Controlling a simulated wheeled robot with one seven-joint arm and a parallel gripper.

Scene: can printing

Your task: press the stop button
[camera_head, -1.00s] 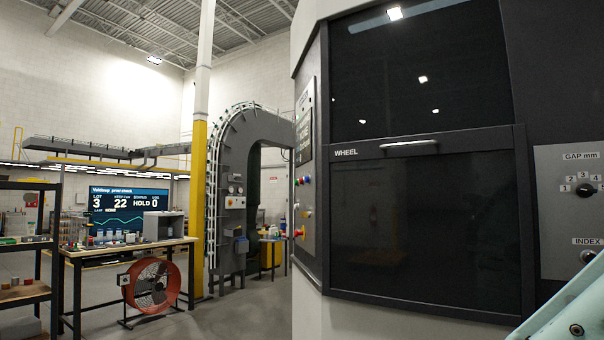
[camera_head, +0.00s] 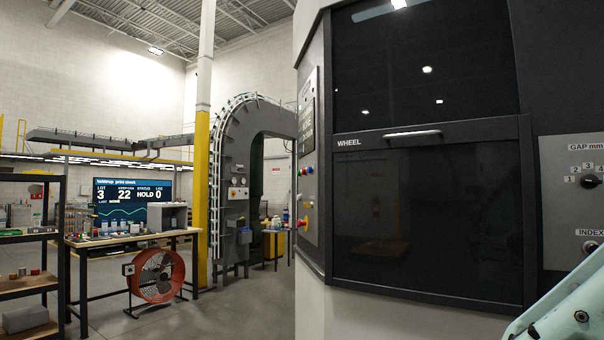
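A control panel (camera_head: 308,150) is on the angled left face of the big machine, seen nearly edge-on. Lower down is a red knob on a yellow base (camera_head: 302,223). The lettering on the panel is too small and slanted to read, so I cannot tell which is the stop button. My gripper is out of view. Part of my pale green arm (camera_head: 566,315) shows at the lower right corner, in front of the machine.
The machine's dark WHEEL door (camera_head: 430,215) fills the right half, with a GAP and INDEX panel (camera_head: 575,200) beside it. A red fan (camera_head: 157,275) stands before a workbench (camera_head: 140,238) at left. The floor between fan and machine is clear.

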